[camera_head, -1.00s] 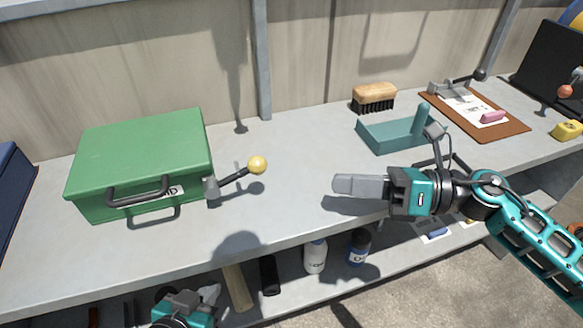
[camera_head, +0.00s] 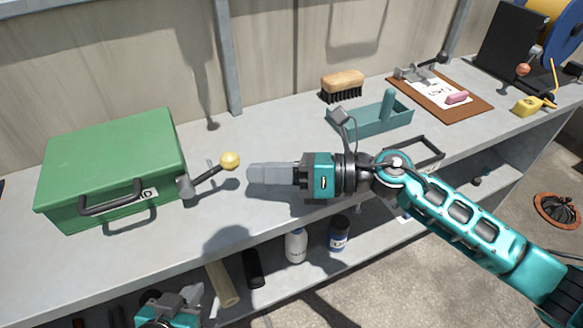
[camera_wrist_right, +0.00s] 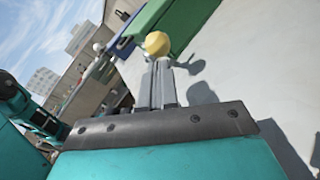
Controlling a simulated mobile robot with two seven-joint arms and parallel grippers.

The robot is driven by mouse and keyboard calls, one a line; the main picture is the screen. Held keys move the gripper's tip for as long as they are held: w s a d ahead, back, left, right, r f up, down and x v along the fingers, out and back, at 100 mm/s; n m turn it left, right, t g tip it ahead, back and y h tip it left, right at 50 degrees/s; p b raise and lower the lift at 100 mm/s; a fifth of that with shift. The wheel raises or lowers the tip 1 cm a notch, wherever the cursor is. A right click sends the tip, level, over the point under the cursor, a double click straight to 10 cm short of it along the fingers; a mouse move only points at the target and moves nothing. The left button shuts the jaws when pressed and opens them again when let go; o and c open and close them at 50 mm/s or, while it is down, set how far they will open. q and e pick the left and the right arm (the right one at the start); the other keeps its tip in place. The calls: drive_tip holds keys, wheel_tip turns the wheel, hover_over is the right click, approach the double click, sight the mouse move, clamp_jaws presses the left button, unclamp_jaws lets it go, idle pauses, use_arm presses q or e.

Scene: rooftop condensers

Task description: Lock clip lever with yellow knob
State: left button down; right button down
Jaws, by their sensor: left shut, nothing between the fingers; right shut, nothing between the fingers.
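The yellow knob (camera_head: 230,160) sits at the end of a dark lever (camera_head: 206,174). The lever sticks out to the right and slightly up from a grey bracket (camera_head: 185,186) on the right side of the green box (camera_head: 110,160). My right gripper (camera_head: 252,178) is shut and empty, its fingertips just right of the knob with a small gap in the picture. In the right wrist view, the knob (camera_wrist_right: 157,44) shows just beyond the fingertips (camera_wrist_right: 157,68); contact cannot be told. My left gripper (camera_head: 188,296) is shut and empty, low at the bottom edge, before the bench.
The box has a dark front handle (camera_head: 112,199). A teal tray (camera_head: 372,122), a brush (camera_head: 342,86) and a brown clipboard (camera_head: 438,96) lie further right on the bench. Bottles (camera_head: 296,246) stand on the lower shelf. Bench top behind the knob is clear.

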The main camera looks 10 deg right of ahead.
drive_tip(key=shift+w+a, duration=0.1)
drive_tip(key=shift+a, duration=0.4)
drive_tip(key=shift+r, duration=0.15)
drive_tip(key=shift+r+p, duration=0.25)
drive_tip(key=shift+p, duration=0.25)
drive_tip(key=shift+a+r, duration=0.1)
drive_tip(key=shift+r, duration=0.15)
